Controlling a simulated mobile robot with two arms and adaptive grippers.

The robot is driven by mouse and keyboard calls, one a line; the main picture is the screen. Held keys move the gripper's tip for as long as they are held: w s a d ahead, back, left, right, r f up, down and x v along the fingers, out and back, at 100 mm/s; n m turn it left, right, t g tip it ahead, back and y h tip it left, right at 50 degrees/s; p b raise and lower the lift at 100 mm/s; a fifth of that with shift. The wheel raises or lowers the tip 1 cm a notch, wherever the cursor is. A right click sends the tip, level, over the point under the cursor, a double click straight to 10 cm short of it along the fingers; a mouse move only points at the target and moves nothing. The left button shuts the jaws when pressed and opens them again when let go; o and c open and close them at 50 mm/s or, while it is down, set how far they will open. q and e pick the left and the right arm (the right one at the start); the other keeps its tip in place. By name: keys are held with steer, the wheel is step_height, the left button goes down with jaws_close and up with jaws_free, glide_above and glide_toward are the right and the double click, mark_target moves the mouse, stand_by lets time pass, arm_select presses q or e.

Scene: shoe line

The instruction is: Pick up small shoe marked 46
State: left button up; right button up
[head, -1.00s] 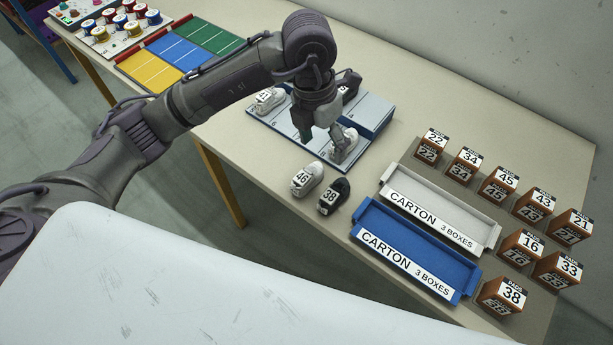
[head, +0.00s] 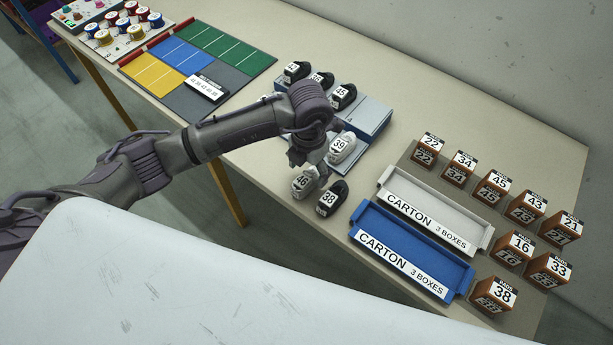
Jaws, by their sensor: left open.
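My right gripper is not in view.
A white shoe marked 39 (head: 342,146) and a black shoe marked 45 (head: 343,94) are on the stepped grey-blue rack (head: 368,115) behind. A white carton tray (head: 468,236) and a blue carton tray (head: 452,291) lie to the right, beside several brown numbered boxes.

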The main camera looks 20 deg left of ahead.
arm_select(q)
steer(key=shift+f, duration=1)
steer(key=shift+c, duration=0.2)
steer(key=c, duration=1.2)
steer(key=shift+r, duration=0.1)
